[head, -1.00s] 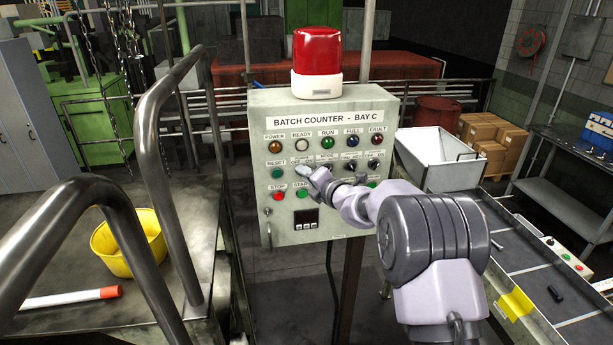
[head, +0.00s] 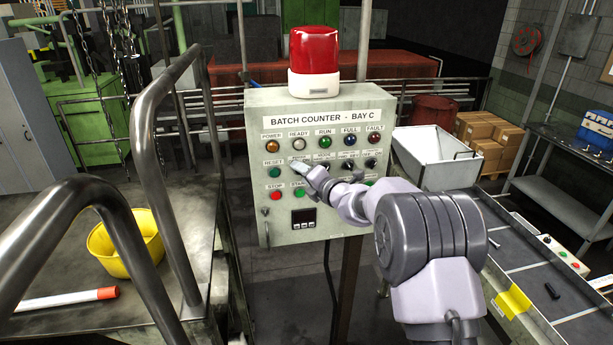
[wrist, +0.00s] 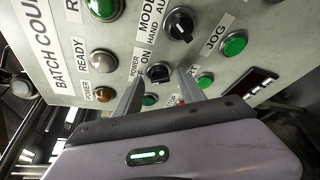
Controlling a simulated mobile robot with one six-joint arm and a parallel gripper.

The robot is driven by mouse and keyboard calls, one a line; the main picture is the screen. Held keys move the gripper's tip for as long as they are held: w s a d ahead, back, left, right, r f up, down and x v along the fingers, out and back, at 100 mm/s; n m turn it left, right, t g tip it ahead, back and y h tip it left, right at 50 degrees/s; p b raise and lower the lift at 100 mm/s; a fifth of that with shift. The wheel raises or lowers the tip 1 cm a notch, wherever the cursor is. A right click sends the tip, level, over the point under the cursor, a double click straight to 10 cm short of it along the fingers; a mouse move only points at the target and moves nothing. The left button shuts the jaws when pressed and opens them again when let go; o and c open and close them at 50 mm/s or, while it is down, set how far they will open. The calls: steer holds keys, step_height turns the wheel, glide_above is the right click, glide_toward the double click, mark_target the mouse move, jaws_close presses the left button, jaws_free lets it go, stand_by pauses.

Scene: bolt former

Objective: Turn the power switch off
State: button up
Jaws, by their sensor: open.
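The power switch (wrist: 158,73) is a black rotary knob beside a "POWER OFF ON" label on the grey-green control panel (head: 345,212). In the wrist view the panel looks turned sideways. My gripper (wrist: 162,76) is open, with one finger on each side of the knob. I cannot tell whether the fingers touch it. In the head view my gripper (head: 304,170) is at the panel's middle row and hides the knob. Which way the knob points is not clear. The amber POWER lamp (head: 273,147) is at the panel's upper left.
A black MODE knob (wrist: 178,27) and green JOG button (wrist: 235,44) are close by. The red STOP button (head: 276,196) is lower left. A red beacon (head: 314,56) tops the panel. A metal railing (head: 150,140) stands left; a conveyor (head: 525,265) runs at right.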

steer(key=b+v, duration=0.3)
steer(key=v, duration=1.4)
steer(key=shift+s+b, duration=0.2)
steer(key=shift+b, duration=0.1)
steer(key=shift+d, duration=0.1)
